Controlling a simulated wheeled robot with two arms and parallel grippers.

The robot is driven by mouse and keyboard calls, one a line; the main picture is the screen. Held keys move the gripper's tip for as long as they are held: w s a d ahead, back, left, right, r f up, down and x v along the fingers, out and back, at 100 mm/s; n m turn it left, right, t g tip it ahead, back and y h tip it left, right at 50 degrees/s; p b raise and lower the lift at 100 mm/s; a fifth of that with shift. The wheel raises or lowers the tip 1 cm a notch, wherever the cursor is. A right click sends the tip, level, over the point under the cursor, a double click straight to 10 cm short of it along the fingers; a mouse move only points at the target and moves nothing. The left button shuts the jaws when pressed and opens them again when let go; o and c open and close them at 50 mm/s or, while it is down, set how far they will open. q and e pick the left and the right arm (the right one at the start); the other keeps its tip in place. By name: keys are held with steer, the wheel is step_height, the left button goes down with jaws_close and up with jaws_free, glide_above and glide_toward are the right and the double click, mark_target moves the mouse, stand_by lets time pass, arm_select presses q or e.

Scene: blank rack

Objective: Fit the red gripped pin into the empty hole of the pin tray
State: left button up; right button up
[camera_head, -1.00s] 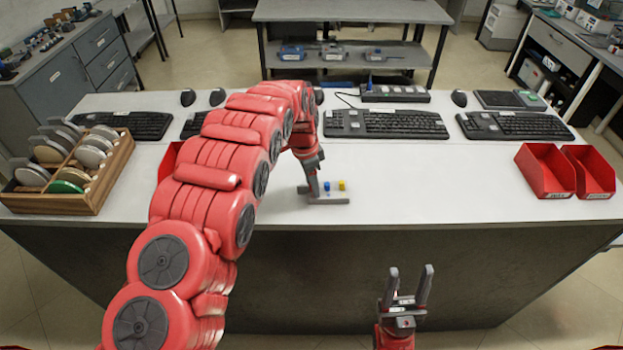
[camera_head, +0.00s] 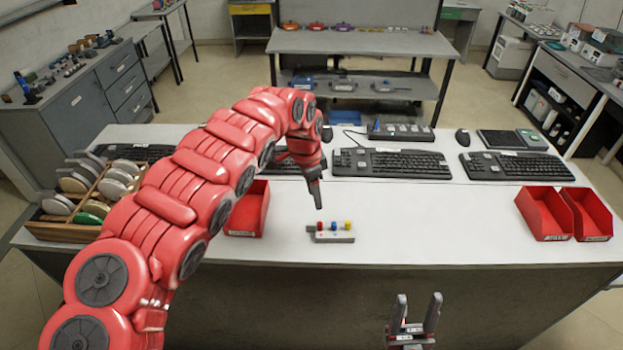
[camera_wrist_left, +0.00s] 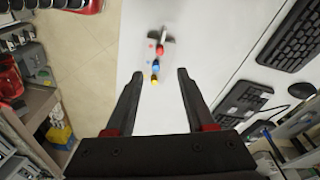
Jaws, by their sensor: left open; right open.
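The grey pin tray (camera_head: 336,239) lies on the white table, in front of my left gripper. A red pin (camera_head: 320,226), a blue pin (camera_head: 334,226) and a yellow pin (camera_head: 347,225) stand in it in a row. In the left wrist view the red pin (camera_wrist_left: 159,50), the blue pin (camera_wrist_left: 155,67) and the yellow pin (camera_wrist_left: 154,79) show beyond the fingertips. My left gripper (camera_head: 318,204) is open and empty, above and apart from the red pin. My right gripper (camera_head: 418,303) is open and empty, in front of the table's front edge.
A red bin (camera_head: 247,212) stands left of the tray, partly behind my left arm. Two red bins (camera_head: 545,214) stand at the right. A wooden rack of discs (camera_head: 62,232) is at the far left. Keyboards (camera_head: 392,164) line the back.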

arm_select(q)
steer(key=shift+s+a+r+b, duration=0.1)
steer(key=shift+r+b, duration=0.2)
steer(key=shift+r, duration=0.55)
steer(key=shift+w+a+r+b, duration=0.15)
steer(key=shift+r+b, duration=0.1)
steer(key=shift+r, duration=0.55)
steer(key=shift+s+a+r+b, duration=0.15)
steer(key=shift+r+b, duration=0.15)
steer(key=shift+r, duration=0.55)
steer(key=shift+d, duration=0.1)
